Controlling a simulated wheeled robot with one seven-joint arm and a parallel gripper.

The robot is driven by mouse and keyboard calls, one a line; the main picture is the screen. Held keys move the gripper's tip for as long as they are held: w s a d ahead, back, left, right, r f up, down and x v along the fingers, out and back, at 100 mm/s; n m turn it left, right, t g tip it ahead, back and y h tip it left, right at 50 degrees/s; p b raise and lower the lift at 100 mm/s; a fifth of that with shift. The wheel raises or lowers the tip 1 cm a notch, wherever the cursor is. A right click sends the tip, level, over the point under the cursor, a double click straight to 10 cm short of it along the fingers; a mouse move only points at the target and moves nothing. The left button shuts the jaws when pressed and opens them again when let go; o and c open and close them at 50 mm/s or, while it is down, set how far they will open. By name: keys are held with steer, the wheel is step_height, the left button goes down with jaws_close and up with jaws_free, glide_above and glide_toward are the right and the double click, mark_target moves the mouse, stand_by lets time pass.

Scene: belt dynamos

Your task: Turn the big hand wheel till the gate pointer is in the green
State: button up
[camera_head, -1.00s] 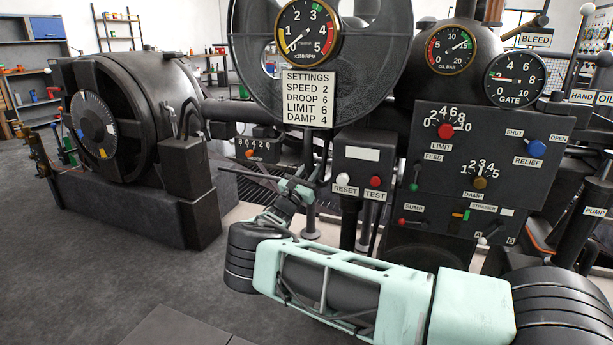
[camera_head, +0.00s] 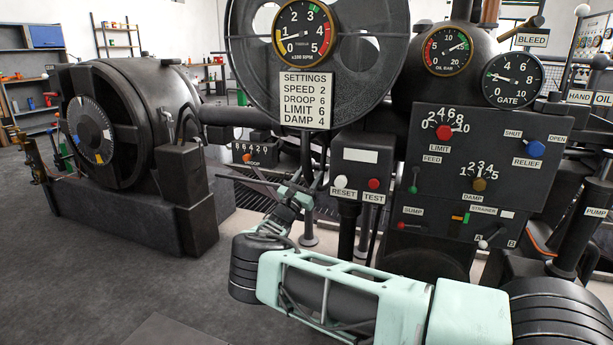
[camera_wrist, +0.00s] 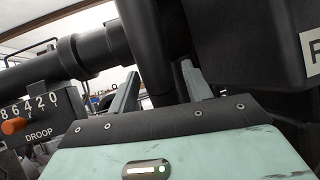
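A large dark wheel (camera_head: 385,60) with round openings stands behind the rpm dial (camera_head: 304,32); I cannot tell whether it is the big hand wheel. The round black gate dial (camera_head: 513,80) is at the upper right; its pointer lies to the left, near the 2. Its green mark is too small to place surely. My gripper (camera_head: 298,182) is in front of the machine, left of the reset and test box. In the wrist view its two fingers (camera_wrist: 160,88) stand apart, with dark machine parts beyond and nothing visibly held.
The droop panel (camera_wrist: 30,113) is close at the left of the wrist view, under a thick dark pipe (camera_wrist: 85,52). The reset and test box (camera_head: 361,168) and the control panel (camera_head: 487,150) stand to the right. Clear floor (camera_head: 90,270) lies at the lower left.

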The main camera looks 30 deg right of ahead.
steer(key=shift+a, duration=0.15)
steer(key=p+v, duration=0.1)
steer(key=v, duration=1.6)
steer(key=shift+p, duration=0.3)
